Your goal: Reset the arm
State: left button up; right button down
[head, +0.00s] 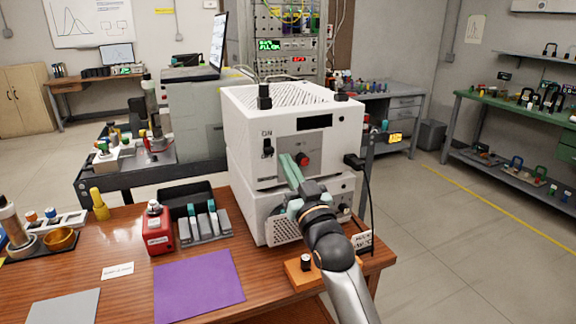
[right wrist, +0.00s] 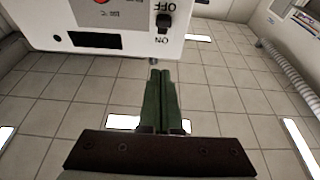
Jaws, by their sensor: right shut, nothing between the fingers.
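My right gripper (head: 291,168) is shut and empty, with green fingers. In the head view it is in front of the white box-shaped device (head: 235,139), near its ON/OFF switch (head: 268,148) and a red knob (head: 303,159). In the right wrist view the shut green fingers (right wrist: 160,75) point toward the device (right wrist: 85,15), whose panel looks upside down, with the black switch (right wrist: 164,20) beyond the tips. I cannot tell whether the fingers touch the panel. My left gripper is in neither view.
The device stands on a wooden table (head: 130,222). A purple mat (head: 198,285), a red box (head: 157,230) and a rack of tubes (head: 205,225) lie to its left. A small orange block (head: 300,274) with a black knob sits at the front. A black cable hangs at the right.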

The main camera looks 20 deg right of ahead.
dwell(0.4)
jog(key=s+a+f+n+g+p, duration=0.1)
jog(key=s+f+g+p, duration=0.3)
jog(key=f, duration=0.6)
jog(key=s+a+f+g+p, duration=0.1)
jog(key=s+f+g+p, duration=0.1)
jog(key=s+f, duration=0.65)
pick_arm(q)
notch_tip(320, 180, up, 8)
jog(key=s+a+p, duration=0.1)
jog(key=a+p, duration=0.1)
jog(key=p, duration=0.2)
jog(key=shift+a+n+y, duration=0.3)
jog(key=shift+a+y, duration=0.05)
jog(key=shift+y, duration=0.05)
pick_arm(e)
jog(key=s+a+f+g+y, duration=0.1)
jog(key=s+f+g, duration=0.5)
jog(key=s+f, duration=1.1)
jog(key=s+a, duration=0.1)
jog(key=s, duration=0.3)
jog(key=shift+a+n+g+y, duration=0.3)
jog(key=shift+a, duration=0.05)
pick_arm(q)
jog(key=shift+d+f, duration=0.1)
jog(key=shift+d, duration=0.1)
pick_arm(e)
jog(key=shift+w+d, duration=0.15)
jog(key=shift+d, duration=0.05)
